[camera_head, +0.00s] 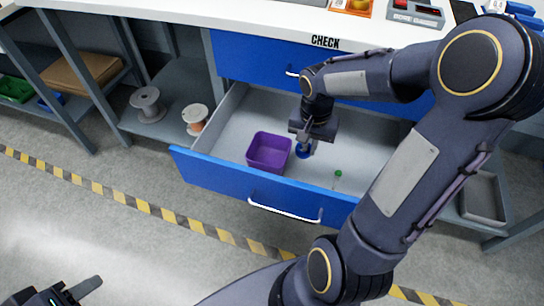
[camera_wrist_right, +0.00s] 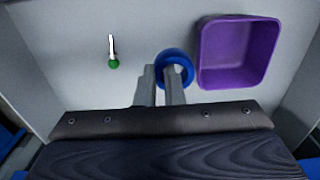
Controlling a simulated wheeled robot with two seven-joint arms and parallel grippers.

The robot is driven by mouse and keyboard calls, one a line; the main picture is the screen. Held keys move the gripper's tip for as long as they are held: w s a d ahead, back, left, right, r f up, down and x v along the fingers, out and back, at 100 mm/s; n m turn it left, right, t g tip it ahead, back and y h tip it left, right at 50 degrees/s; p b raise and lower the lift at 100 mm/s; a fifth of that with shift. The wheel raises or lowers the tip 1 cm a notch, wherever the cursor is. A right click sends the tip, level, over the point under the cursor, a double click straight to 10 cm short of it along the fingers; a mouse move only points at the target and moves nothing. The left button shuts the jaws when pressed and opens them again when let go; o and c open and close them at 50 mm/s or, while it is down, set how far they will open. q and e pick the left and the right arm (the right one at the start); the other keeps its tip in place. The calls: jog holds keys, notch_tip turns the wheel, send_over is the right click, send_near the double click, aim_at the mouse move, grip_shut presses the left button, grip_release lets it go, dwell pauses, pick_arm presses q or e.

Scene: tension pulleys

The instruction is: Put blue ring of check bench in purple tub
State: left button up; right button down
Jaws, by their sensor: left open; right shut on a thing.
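The blue ring (camera_wrist_right: 186,62) is at the fingertips of my right gripper (camera_wrist_right: 161,74), which is shut on it. In the head view the blue ring (camera_head: 303,153) shows below my right gripper (camera_head: 308,143), inside the open drawer. Whether it touches the drawer floor I cannot tell. The purple tub (camera_head: 262,168) stands open in the drawer, just left of the ring. In the right wrist view the purple tub (camera_wrist_right: 205,52) is close on the right of the ring and looks empty. My left gripper (camera_head: 72,294) is open at the bottom left corner, away from the drawer.
The open drawer (camera_head: 222,179) of the check bench has a blue front and a grey floor. A small green-tipped item (camera_head: 338,174) lies in it, right of the ring. Spools (camera_head: 148,104) stand on a lower shelf to the left. The bench top (camera_head: 237,18) overhangs behind.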

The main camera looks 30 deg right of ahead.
jog(key=b, duration=0.3)
send_over(273, 162)
jog(key=f, duration=0.5)
jog(key=s+f, duration=0.1)
jog(key=f, duration=0.1)
jog(key=shift+d+f, duration=0.25)
jog(key=shift+f, duration=0.05)
jog(key=shift+w+a+f+b, duration=0.1)
jog(key=shift+w+f+b, duration=0.1)
jog(key=shift+f, duration=0.45)
jog(key=shift+w+a+f+b, duration=0.1)
jog(key=shift+f+b, duration=0.05)
jog(key=shift+f, duration=0.55)
jog(key=shift+w+f+b, duration=0.15)
jog(key=shift+f+b, duration=0.05)
jog(key=shift+f, duration=0.45)
jog(key=shift+f, duration=0.2)
jog(key=c, duration=1.5)
grip_release()
jog(key=shift+c, duration=0.2)
